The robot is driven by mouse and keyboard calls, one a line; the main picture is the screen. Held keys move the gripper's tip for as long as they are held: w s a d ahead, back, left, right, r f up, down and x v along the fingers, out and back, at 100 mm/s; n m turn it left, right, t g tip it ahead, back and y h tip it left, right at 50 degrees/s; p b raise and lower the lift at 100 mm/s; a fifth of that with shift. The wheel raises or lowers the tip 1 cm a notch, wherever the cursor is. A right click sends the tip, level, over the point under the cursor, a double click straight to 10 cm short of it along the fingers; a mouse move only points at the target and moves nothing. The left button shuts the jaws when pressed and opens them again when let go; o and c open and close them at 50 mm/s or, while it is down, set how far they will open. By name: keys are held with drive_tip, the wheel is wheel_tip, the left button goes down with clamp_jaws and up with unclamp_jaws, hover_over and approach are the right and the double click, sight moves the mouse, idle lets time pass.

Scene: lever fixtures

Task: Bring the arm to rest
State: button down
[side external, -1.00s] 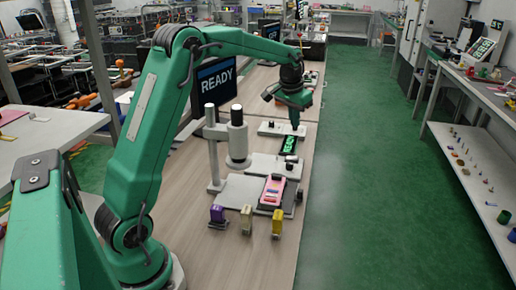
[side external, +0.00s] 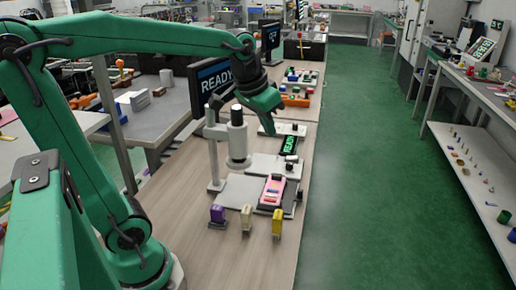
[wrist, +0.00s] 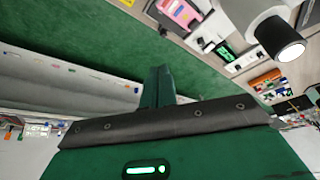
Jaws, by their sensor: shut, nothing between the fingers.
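My green gripper (side external: 270,126) hangs in the air above the bench in the side view, with its fingers pointing down. It is just right of and behind the white post with a black top (side external: 238,132), and I cannot tell whether they touch. In the wrist view the fingers (wrist: 158,72) are together with nothing between them. My arm stretches from the left across the top of the side view.
The bench holds a pink device (side external: 272,191) on a grey plate, purple, cream and yellow blocks (side external: 277,223) in front, and a small READY display (side external: 289,145). A monitor (side external: 214,80) stands behind. The green floor (side external: 380,190) on the right is clear.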

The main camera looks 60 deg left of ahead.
drive_tip(key=s+d+f, duration=0.2)
drive_tip(key=s, duration=0.4)
drive_tip(key=s+d+f+m+t, duration=0.1)
drive_tip(key=s+d+f, duration=0.1)
drive_tip(key=s, duration=0.4)
drive_tip(key=shift+s+d+h, duration=0.15)
drive_tip(key=shift+s+h, duration=0.05)
drive_tip(key=shift+h, duration=0.1)
